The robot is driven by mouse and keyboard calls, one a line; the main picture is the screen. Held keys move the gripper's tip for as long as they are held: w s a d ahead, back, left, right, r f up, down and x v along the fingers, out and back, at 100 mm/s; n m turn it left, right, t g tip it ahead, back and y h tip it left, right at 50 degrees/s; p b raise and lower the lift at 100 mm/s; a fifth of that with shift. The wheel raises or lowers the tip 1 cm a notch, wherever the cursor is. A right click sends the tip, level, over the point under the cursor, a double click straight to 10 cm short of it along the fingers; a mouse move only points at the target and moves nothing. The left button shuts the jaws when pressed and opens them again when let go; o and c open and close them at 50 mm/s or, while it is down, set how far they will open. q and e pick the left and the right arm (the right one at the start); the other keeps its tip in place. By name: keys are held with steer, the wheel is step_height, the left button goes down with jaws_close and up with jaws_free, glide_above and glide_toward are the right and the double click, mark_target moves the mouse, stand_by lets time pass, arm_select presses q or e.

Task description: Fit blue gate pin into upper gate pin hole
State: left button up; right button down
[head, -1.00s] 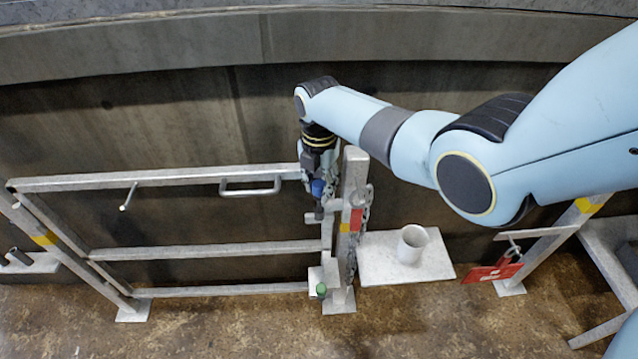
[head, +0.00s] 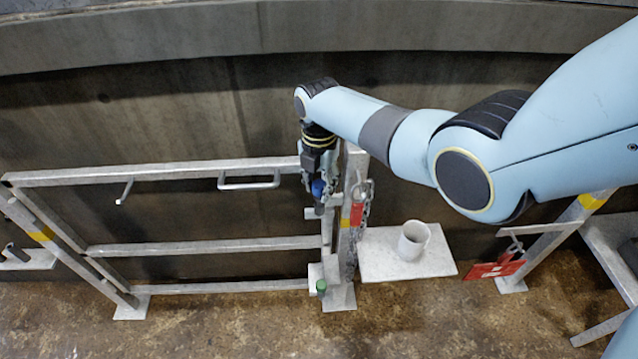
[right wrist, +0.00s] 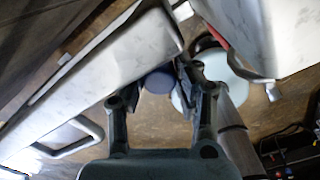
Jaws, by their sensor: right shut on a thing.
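The blue gate pin (head: 318,188) is in my right gripper (head: 317,182), which points down at the gate's right end beside the post (head: 346,245). In the right wrist view, the pin's round blue head (right wrist: 158,82) shows between the fingers of the right gripper (right wrist: 155,90). A small metal lug (head: 311,213) lies just below the gripper at upper height. The upper hole itself is hidden, and I cannot tell whether the pin's tip is in it. A green pin (head: 321,287) stands at the lower bracket. My left gripper is not in view.
The galvanised gate (head: 200,247) has a handle (head: 249,181) on its top rail. A chain and red tag (head: 357,214) hang on the post. A white mug (head: 413,240) stands on a small shelf (head: 385,265) at right. Another red tag (head: 494,268) hangs further right.

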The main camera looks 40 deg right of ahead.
mark_target(320, 195)
steer(key=shift+f+b, duration=1)
steer(key=shift+f, duration=0.3)
steer(key=shift+s+f, duration=0.15)
steer(key=shift+f, duration=0.05)
steer(key=c, duration=0.9)
jaws_free()
steer(key=shift+f, duration=0.1)
steer(key=shift+s+a, duration=0.1)
steer(key=shift+s, duration=0.05)
steer(key=shift+c, duration=0.4)
steer(key=shift+r+p, duration=0.35)
steer(key=shift+r, duration=0.05)
steer(key=r+p, duration=0.6)
steer(key=shift+w+r, duration=0.25)
steer(key=shift+r, duration=0.05)
steer(key=shift+f, duration=0.1)
steer(key=shift+s, duration=0.1)
